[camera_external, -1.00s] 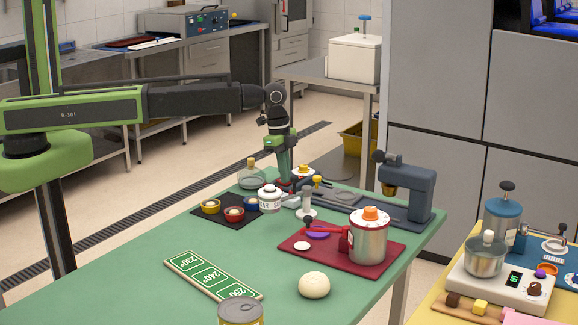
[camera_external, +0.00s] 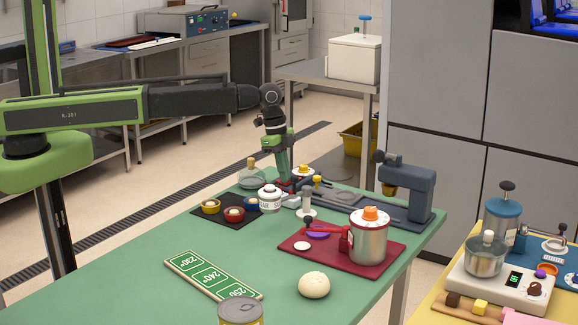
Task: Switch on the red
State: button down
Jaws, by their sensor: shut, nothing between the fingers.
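My gripper (camera_external: 285,178) points down at the far part of the green table, behind a white lidded jar (camera_external: 269,200). Its fingers are shut and empty; the tips are partly hidden among small items there. A little red shows close by the tips, but I cannot tell what it belongs to or whether they touch.
A grey press-like device (camera_external: 421,190) is at the right. A temperature sign (camera_external: 213,275), a pale dough ball (camera_external: 314,285) and a can (camera_external: 240,311) lie nearer. The left front of the green table is clear.

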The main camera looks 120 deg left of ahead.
aim_at(277, 182)
jog(key=r+p, duration=0.2)
jog(key=s+r+p, duration=0.1)
jog(key=r+p, duration=0.1)
jog(key=p, duration=0.1)
jog(key=shift+s+r, duration=0.1)
jog(key=shift+r, duration=0.2)
notch_tip(277, 182, up, 9)
jog(key=s+p, duration=0.1)
jog(key=p, duration=0.8)
jog(key=shift+s, duration=0.25)
jog(key=s+t+b, duration=0.1)
jog(key=s+t, duration=0.1)
jog(key=shift+s+f, duration=0.15)
jog(key=shift+s, duration=0.15)
